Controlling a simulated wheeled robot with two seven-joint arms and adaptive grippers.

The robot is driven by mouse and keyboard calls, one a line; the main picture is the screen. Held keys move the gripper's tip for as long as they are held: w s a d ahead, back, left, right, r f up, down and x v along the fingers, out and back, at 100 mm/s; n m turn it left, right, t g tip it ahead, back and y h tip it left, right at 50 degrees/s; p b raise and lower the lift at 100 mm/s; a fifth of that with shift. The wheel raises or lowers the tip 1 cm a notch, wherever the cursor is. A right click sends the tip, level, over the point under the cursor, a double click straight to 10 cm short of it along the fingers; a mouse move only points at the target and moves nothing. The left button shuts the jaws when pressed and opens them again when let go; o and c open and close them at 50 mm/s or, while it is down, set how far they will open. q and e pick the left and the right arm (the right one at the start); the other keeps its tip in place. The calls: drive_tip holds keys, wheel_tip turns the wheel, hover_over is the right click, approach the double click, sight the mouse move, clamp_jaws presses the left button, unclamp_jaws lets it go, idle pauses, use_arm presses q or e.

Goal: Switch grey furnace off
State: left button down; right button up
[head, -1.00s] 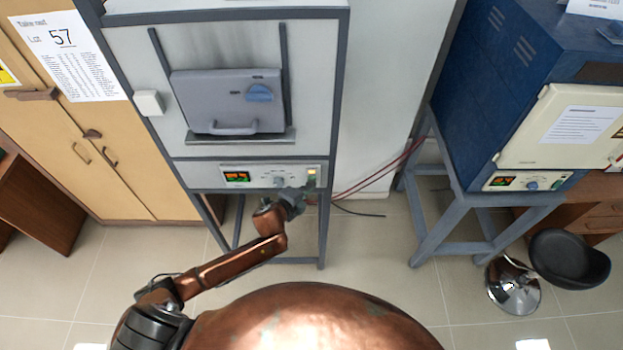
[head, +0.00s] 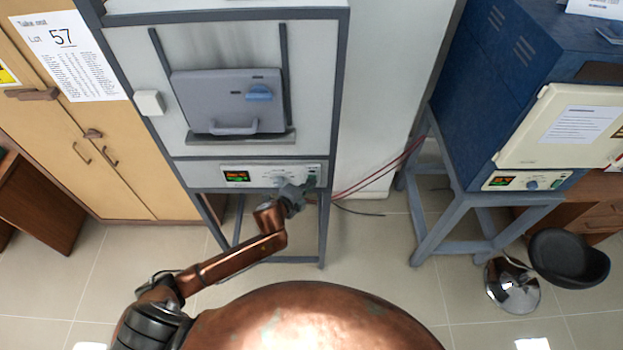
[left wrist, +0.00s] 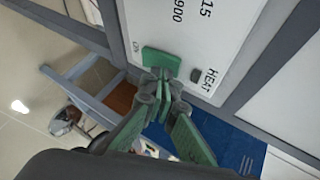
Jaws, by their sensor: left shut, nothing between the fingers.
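The grey furnace (head: 318,110) stands at centre in the head view, its door shut. Its control panel (head: 256,180) has a lit display (head: 236,176) at the left and a knob (head: 279,181). My left gripper (head: 310,182) is shut and empty at the panel's right end, where the switch sits. My right gripper is out of view.
A blue furnace (head: 470,95) with a cream door stands on a stand (head: 440,215) at the right. A black stool (head: 570,260) is at lower right. Wooden cabinets (head: 110,165) are at the left. Red cables (head: 375,178) run between the furnaces. The floor between the stands is mostly open.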

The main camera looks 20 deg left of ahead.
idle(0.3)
use_arm(q)
drive_tip(key=shift+s+d+p, duration=0.2)
drive_tip(key=shift+s+p, duration=0.1)
drive_tip(key=shift+s, duration=0.45)
drive_tip(key=shift+f, duration=0.1)
drive_tip(key=s, duration=0.1)
drive_tip(key=s+d, duration=0.1)
drive_tip(key=s, duration=0.1)
drive_tip(key=s+p, duration=0.1)
drive_tip(key=shift+s+d+f, duration=0.2)
drive_tip(key=shift+s+f, duration=0.05)
drive_tip(key=shift+s, duration=0.1)
drive_tip(key=shift+f, duration=0.1)
